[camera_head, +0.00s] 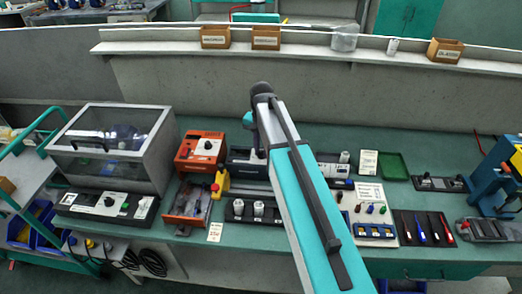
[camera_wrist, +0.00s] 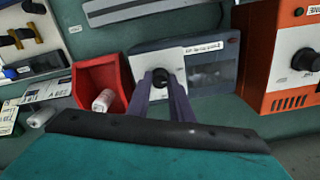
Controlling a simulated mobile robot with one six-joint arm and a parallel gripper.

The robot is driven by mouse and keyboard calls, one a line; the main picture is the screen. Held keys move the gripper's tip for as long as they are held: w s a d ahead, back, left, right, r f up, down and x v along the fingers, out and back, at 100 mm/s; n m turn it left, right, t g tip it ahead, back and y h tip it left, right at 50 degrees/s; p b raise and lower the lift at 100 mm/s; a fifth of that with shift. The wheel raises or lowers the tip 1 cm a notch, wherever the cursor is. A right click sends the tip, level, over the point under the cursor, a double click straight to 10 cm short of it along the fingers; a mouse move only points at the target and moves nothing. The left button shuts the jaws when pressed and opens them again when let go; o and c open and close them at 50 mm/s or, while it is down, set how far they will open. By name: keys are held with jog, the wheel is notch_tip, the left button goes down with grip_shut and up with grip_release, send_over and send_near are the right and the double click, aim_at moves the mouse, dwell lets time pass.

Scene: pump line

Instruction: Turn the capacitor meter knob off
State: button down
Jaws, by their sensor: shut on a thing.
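The capacitor meter (camera_wrist: 212,70) is a dark grey box with a white front panel and a round black knob (camera_wrist: 160,76). My gripper (camera_wrist: 162,80) has its two purple-grey fingers at either side of this knob in the wrist view, shut on it. The knob's pointer is too small and too covered to read. In the head view the meter (camera_head: 240,158) stands on the green bench, partly behind my arm.
An orange instrument (camera_wrist: 295,60) with its own black knob stands close beside the meter. A red bin (camera_wrist: 88,78) with a white cylinder is on the other side. A clear-fronted test chamber (camera_head: 115,145) stands at the left of the bench.

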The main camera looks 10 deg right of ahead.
aim_at(261, 152)
jog(key=shift+w+r+n, duration=0.1)
jog(key=shift+w+n, duration=0.1)
jog(key=shift+n, duration=0.3)
jog(key=c, duration=1.6)
grip_release()
jog(key=shift+s, duration=0.1)
jog(key=shift+r+p, duration=4.2)
jog(key=shift+r, duration=2.65)
jog(key=shift+f, duration=0.1)
